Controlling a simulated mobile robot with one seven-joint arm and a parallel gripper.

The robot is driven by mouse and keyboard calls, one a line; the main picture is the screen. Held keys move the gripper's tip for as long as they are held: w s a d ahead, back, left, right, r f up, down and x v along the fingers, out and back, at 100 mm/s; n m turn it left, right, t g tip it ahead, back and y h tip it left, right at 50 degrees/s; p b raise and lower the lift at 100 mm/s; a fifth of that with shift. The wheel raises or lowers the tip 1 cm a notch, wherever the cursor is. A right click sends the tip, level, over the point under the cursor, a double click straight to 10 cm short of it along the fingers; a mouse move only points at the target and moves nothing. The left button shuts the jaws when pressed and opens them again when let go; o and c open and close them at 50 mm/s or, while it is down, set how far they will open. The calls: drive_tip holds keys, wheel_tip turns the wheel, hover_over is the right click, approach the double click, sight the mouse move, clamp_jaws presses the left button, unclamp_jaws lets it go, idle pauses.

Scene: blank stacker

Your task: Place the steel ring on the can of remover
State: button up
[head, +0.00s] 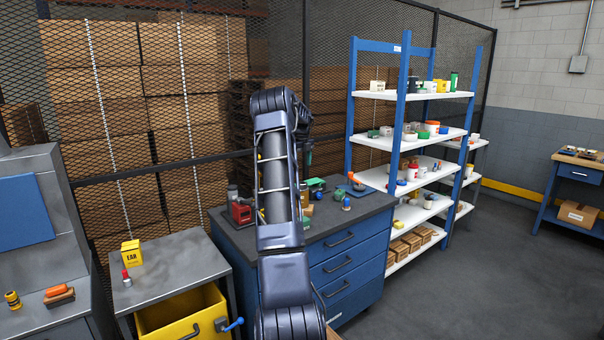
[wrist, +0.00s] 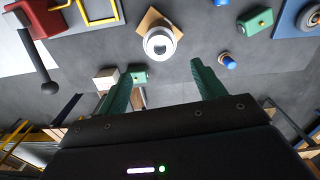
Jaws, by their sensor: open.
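My gripper (wrist: 162,68) is open and empty, its two green fingers spread apart in the wrist view. In the head view only a green finger (head: 308,158) shows beside my arm, above the blue workbench. A round, pale metallic item (wrist: 160,42) with a bright rim lies just beyond the fingertips, over a tan square piece (wrist: 152,20). It may be the steel ring or a can seen from above; I cannot tell which. I cannot single out the can of remover for sure. My arm hides part of the bench in the head view.
The blue workbench (head: 350,262) bears a red device (head: 242,211), also in the wrist view (wrist: 45,16), and a green box (wrist: 256,21). Loaded shelves (head: 395,140) stand at right.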

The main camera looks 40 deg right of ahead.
drive_tip(key=s+a+r+n+t, duration=0.1)
drive_tip(key=s+a+r+n, duration=0.25)
drive_tip(key=a+r, duration=0.4)
drive_tip(key=s+a+r+n, duration=0.3)
drive_tip(key=a+r+n, duration=0.2)
drive_tip(key=a, duration=0.5)
drive_tip(key=s+a+r+n+t, duration=0.1)
drive_tip(key=s+a+r+n, duration=0.1)
drive_tip(key=s+a+n, duration=0.3)
drive_tip(key=s+a+r+n, duration=0.2)
drive_tip(key=s+a, duration=0.1)
drive_tip(key=a, duration=0.5)
drive_tip(key=s+a+f+n+t, duration=0.1)
drive_tip(key=s+a+f+n, duration=0.1)
drive_tip(key=s+a+n, duration=0.9)
drive_tip(key=s+a+f+n, duration=0.3)
drive_tip(key=s+a+n, duration=0.1)
drive_tip(key=s, duration=0.4)
drive_tip(key=s+a+f+n+t, duration=0.1)
drive_tip(key=s+a+f+n, duration=0.3)
drive_tip(key=s+a, duration=0.2)
drive_tip(key=s, duration=0.2)
drive_tip(key=shift+s+a+f+t, duration=0.2)
drive_tip(key=shift+s+a+t, duration=0.1)
drive_tip(key=shift+s+a, duration=0.05)
